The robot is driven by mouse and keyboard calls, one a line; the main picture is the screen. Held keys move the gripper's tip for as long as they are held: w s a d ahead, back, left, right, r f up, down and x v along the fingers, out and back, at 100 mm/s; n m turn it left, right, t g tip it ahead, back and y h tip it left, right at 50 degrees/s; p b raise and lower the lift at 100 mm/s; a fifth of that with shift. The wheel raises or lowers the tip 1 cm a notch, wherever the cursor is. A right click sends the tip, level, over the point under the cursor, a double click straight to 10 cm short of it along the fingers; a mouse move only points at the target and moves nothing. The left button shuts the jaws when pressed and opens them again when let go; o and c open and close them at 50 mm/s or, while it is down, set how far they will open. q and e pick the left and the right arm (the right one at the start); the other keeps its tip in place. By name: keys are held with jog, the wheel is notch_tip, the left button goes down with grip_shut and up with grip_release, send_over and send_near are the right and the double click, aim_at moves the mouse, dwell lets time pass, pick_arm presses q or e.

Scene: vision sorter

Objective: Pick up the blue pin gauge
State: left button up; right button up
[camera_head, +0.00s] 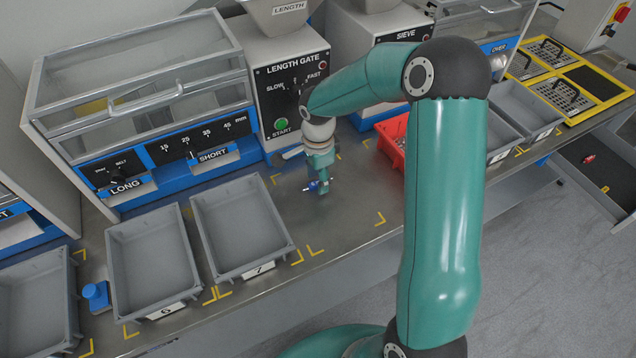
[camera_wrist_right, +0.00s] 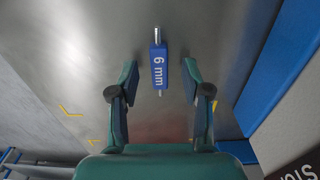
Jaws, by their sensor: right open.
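The blue pin gauge (camera_wrist_right: 159,68) is a blue handle marked "6 mm" with a thin metal pin at each end. It lies on the metal bench top and also shows as a small blue piece in the head view (camera_head: 312,186). My right gripper (camera_wrist_right: 160,76) is open, its two fingers on either side of the gauge in the wrist view, with clear gaps to both. In the head view the right gripper (camera_head: 321,184) is over the bench by the gauge and partly covers it. The height left between fingers and bench is hard to tell. My left gripper is out of view.
Grey trays marked 6 (camera_head: 155,262) and 7 (camera_head: 240,226) stand left of the gripper. A red bin (camera_head: 388,143) is to the right. The length gate machine (camera_head: 287,85) stands close behind. A small blue object (camera_head: 96,293) lies beside tray 6.

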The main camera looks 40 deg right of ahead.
jog(key=shift+f, duration=0.35)
grip_shut()
jog(key=shift+r, duration=0.2)
